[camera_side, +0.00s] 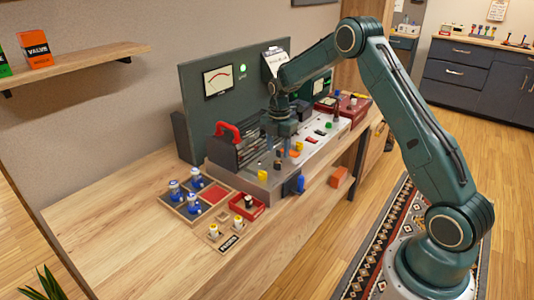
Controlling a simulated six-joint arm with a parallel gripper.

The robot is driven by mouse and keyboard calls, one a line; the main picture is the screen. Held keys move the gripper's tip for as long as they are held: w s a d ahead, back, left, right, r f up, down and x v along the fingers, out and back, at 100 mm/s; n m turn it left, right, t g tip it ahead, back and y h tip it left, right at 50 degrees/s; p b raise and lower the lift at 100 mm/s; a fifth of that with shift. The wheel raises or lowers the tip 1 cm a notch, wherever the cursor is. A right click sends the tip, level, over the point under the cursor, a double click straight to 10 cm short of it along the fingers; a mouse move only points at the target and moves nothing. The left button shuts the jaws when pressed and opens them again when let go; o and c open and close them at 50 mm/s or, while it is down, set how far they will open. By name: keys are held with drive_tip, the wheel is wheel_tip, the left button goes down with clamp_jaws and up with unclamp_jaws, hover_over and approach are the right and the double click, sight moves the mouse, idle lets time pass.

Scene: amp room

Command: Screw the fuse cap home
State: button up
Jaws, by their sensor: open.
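My gripper (283,143) points down over the grey metal amp chassis (258,184) and its fingers are open. Below it, a small dark knob-like piece (277,164) stands on the chassis; it may be the fuse cap, but it is too small to tell. I cannot tell whether the fingers touch anything. A black piece with a pale top (249,202) sits in a small red tray (259,211) in front of the chassis.
A red handle (227,131) rises at the chassis's left end. Blue-and-white tubes (174,187) stand in a wooden tray at left. A dark meter panel (200,110) stands behind. The bench's front left is clear.

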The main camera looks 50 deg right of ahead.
sight(278, 162)
drive_tip(key=shift+f, duration=2.45)
drive_tip(key=c, duration=1)
